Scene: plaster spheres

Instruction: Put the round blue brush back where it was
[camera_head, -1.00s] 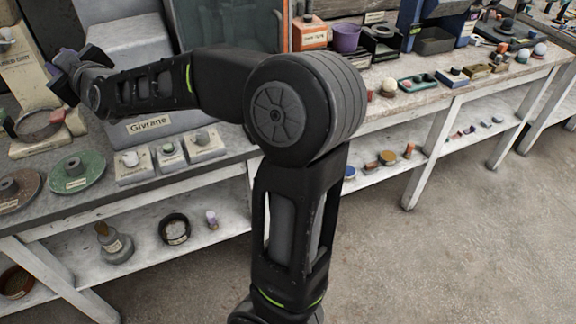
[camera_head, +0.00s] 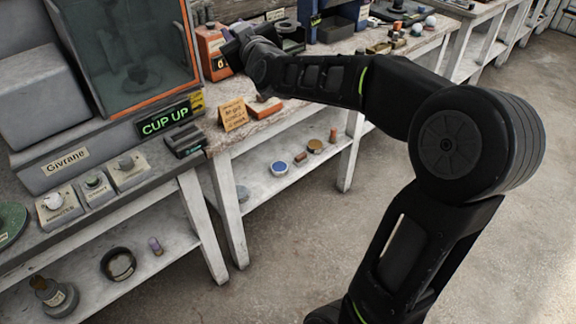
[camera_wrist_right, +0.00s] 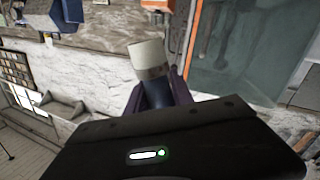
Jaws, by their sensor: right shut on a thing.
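My right gripper (camera_head: 240,40) is at the back of the bench in the head view, in front of the orange box. In the right wrist view its dark purple-edged fingers (camera_wrist_right: 157,92) are shut on the round blue brush (camera_wrist_right: 152,62). The brush shows as a pale, blunt end with a greyish band, and a dark blue part between the fingers. In the head view the brush is hidden or too small to make out. My left gripper is not in view.
The orange box (camera_head: 213,55) stands beside my right gripper. A small card sign (camera_head: 233,114) stands at the bench's front edge. The glass-fronted machine (camera_head: 125,60) with a lit "CUP UP" display is left of it. A blue disc (camera_head: 279,168) lies on the lower shelf.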

